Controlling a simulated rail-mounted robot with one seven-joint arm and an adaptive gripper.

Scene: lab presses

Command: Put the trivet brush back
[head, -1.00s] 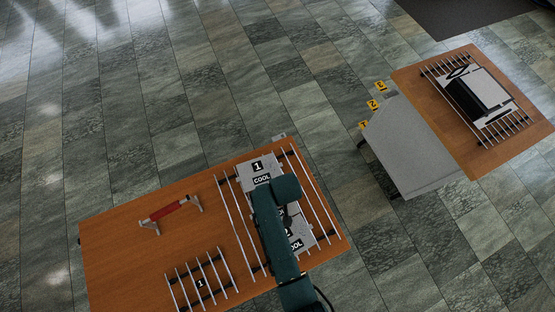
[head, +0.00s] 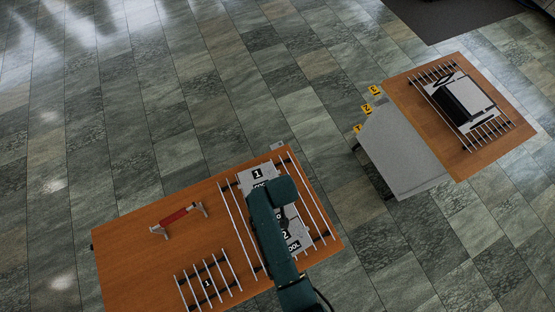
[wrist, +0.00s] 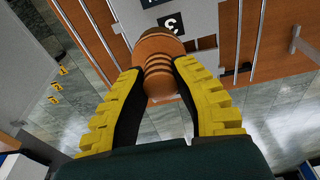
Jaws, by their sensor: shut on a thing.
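In the wrist view my gripper (wrist: 160,74) has its yellow, ridged fingers shut on a brown, ringed, rounded wooden piece (wrist: 157,45), which looks like the brush's handle. Its far end is hidden, so I cannot see bristles or whether it touches anything below. In the head view my green arm hides the gripper and the held piece. It reaches over a large rod trivet (head: 237,228) on the left wooden table (head: 135,250). Light grey plates (head: 257,175) with labels such as "1" lie on that trivet. A smaller rod trivet (head: 226,270) marked "1" lies in front.
A red bar on two grey feet (head: 179,216) stands on the left table. A grey table (head: 405,155) with yellow number tags (head: 375,91) is to the right. Beyond it, a wooden table (head: 487,150) bears a rod rack with a black and white block (head: 464,97). Tiled floor separates the tables.

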